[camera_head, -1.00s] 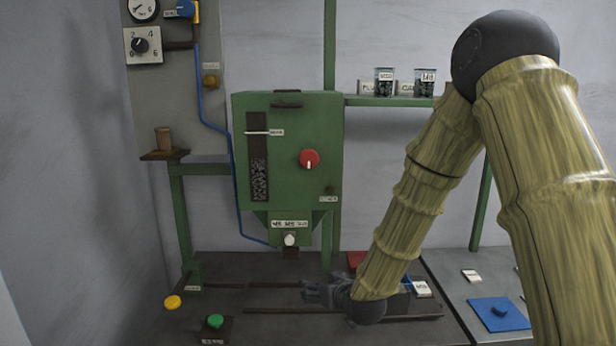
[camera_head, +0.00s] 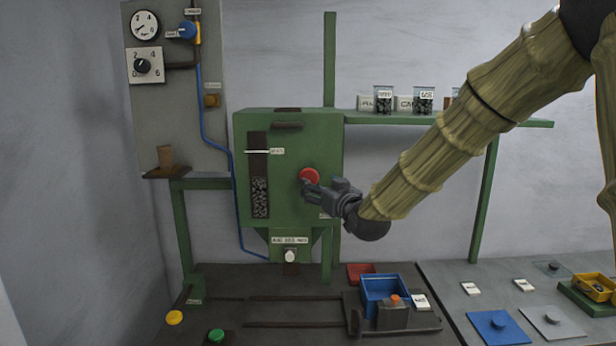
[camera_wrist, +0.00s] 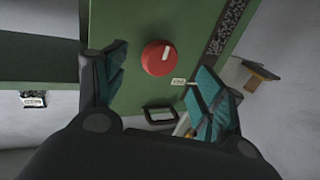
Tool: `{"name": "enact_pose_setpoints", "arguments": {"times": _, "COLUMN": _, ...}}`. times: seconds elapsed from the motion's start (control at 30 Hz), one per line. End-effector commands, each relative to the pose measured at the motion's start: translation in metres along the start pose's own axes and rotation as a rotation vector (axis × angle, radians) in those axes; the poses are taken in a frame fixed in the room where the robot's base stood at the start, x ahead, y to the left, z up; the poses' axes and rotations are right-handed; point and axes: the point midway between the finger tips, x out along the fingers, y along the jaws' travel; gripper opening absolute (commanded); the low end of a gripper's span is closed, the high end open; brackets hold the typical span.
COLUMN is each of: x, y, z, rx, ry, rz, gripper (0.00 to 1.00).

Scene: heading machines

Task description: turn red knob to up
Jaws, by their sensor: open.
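The red knob (camera_head: 310,175) is on the front of the green hopper box (camera_head: 300,140). In the wrist view the round red knob (camera_wrist: 159,58) shows a white pointer mark near its edge. In the head view my gripper (camera_head: 308,187) is in front of the knob and overlaps its lower part. In the wrist view my gripper's fingers (camera_wrist: 160,82) are spread apart, with the knob ahead between them. Nothing is held. Whether a finger touches the knob cannot be told.
A shelf (camera_head: 450,119) with jars stands to the right of the hopper. Below are a white knob (camera_head: 290,256), a blue bin (camera_head: 383,290) and a green button (camera_head: 216,336).

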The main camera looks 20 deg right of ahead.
Motion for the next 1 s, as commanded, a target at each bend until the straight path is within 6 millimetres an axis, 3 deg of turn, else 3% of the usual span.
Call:
{"name": "enact_pose_setpoints", "arguments": {"times": 0.6, "x": 0.069, "y": -0.001, "z": -0.002, "rx": 0.0, "ry": -0.002, "rz": -0.001, "gripper": 0.69}}
{"name": "enact_pose_setpoints", "arguments": {"times": 1.0, "x": 0.082, "y": -0.001, "z": 0.001, "rx": 0.0, "ry": -0.001, "rz": -0.001, "gripper": 0.69}}
